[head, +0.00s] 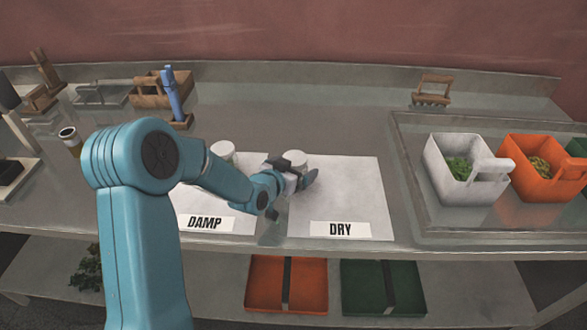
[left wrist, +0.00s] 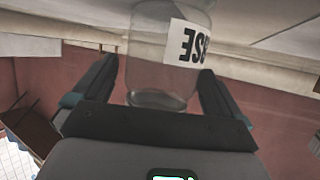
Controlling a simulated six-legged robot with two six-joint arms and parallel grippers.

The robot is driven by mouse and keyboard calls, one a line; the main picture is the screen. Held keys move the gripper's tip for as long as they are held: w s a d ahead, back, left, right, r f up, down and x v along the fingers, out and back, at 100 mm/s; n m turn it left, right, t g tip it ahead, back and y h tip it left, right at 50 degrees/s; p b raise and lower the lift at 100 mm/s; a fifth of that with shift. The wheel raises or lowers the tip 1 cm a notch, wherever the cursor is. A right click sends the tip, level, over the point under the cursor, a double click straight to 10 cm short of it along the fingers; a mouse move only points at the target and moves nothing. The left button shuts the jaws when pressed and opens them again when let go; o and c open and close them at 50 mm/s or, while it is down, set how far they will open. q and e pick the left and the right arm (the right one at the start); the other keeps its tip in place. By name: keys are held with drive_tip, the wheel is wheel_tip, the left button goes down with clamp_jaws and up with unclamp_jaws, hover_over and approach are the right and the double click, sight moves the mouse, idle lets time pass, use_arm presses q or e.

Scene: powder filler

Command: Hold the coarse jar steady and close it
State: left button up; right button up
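The coarse jar (left wrist: 165,70) is clear, with a white label whose end letters show in the left wrist view. In the head view, a pale round top (head: 297,160) shows just behind my left gripper (head: 302,172), near the back of the DRY side; I take it to be this jar. I cannot tell whether it is a lid. In the wrist view the fingers of the left gripper (left wrist: 157,70) stand on either side of the jar, with a gap at the left finger; the right finger is close to the glass. My right gripper is not in view.
Another pale-topped jar (head: 222,150) stands at the back of the DAMP side of the white mat (head: 365,190). A white bin (head: 437,168) and an orange bin (head: 530,172) with green contents stand on the right tray. A blue tool (head: 172,95) stands back left.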

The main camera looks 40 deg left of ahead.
use_arm(q)
drive_tip(key=shift+r, duration=0.2)
drive_tip(key=shift+s, duration=0.3)
drive_tip(key=b+v, duration=0.1)
drive_tip(key=v, duration=1)
drive_tip(key=shift+s+b, duration=0.2)
drive_tip(key=shift+b, duration=0.15)
